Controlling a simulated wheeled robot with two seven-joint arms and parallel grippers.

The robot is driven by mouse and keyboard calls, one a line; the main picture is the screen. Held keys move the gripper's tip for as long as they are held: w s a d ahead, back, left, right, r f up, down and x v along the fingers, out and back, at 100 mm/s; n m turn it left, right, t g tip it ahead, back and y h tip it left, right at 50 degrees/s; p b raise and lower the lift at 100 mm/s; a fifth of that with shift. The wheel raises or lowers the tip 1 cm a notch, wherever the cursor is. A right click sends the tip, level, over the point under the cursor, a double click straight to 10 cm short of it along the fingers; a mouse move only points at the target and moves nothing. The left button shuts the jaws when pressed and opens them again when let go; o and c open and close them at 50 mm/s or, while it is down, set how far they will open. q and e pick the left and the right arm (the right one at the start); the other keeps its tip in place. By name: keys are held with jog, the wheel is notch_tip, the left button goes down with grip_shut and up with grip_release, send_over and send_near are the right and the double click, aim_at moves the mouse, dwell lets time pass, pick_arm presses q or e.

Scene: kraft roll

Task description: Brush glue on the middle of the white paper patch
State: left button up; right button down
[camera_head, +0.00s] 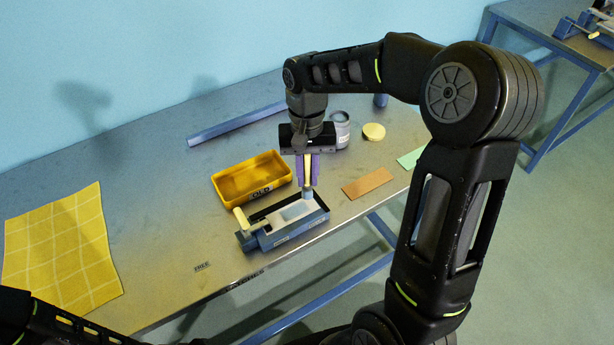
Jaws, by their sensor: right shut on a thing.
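My right gripper (308,172) points down and is shut on the brush (308,193), whose pale handle shows between the purple fingers. The brush's lower end is over the back right part of the blue clamp fixture (290,237). I cannot tell if that area is glue, or if the brush tip touches the patch. A grey glue jar (341,134) stands behind the gripper, with a round yellow lid (374,132) beside it. My left gripper is out of view.
A yellow tray (281,184) stands just behind the fixture. A brown strip (367,183) and a green piece (411,158) lie to the right. A yellow gridded sheet (60,250) covers the table's left end. A blue bar (235,124) lies at the back.

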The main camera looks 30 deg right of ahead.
notch_tip(320, 180, up, 2)
jog(key=shift+d+p, duration=0.15)
jog(key=shift+p, duration=0.45)
jog(key=shift+r+p, duration=0.8)
jog(key=shift+r, duration=0.3)
jog(key=shift+f, duration=0.1)
